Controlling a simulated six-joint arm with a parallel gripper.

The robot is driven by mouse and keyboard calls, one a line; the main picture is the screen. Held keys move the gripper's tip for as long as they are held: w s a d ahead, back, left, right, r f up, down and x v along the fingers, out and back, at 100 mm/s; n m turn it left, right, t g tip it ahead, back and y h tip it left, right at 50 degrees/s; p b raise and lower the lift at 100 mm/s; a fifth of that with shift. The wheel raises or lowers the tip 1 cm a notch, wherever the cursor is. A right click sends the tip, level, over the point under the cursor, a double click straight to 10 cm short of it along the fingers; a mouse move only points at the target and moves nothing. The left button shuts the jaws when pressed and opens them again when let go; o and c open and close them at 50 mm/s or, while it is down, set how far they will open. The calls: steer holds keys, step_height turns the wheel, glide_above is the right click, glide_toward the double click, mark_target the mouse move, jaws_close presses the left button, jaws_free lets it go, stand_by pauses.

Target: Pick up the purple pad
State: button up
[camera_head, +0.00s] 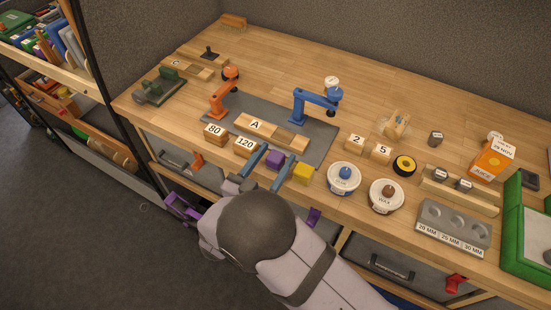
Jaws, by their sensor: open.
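The purple pad (275,158) is a small block near the front edge of the wooden bench, in front of the grey mat. My gripper (279,152) reaches in from the front with its two blue fingers apart. In this view the purple pad shows between the fingers. I cannot tell the fingers' height above the bench or whether either one touches the pad. The gripper's body hides part of the bench's front edge.
A yellow block (304,172) stands just right of the right finger. Blocks marked 80 (215,134) and 120 (245,146) stand to the left. A block marked A (256,126) and a blue model arm (316,103) are behind. White tubs (344,179) stand to the right.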

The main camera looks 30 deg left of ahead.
mark_target(283, 145)
steer(key=w, duration=0.1)
steer(key=w+p, duration=0.1)
steer(key=w, duration=0.1)
steer(key=shift+w+r+p, duration=0.2)
steer(key=shift+r+p, duration=0.05)
steer(key=shift+p, duration=0.15)
steer(key=shift+w+f, duration=0.1)
steer(key=shift+w, duration=0.55)
steer(key=c, duration=1.1)
